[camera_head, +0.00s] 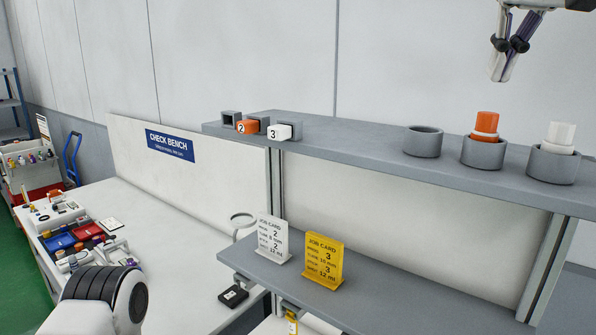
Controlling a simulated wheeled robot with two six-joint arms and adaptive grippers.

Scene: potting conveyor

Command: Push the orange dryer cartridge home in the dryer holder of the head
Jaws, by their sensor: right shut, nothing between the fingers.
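I cannot tell whether this is the dryer cartridge of the task. I cannot make out the head or its dryer holder in this view. My right gripper (498,74) hangs at the top right, above the shelf and clear of the cups. It is shut and empty, with its fingertips pointing down. My left gripper is not in view; a rounded white and dark part of my left arm (106,296) shows at the bottom left.
Two job cards (323,260) stand on the lower shelf. The check bench is at the left.

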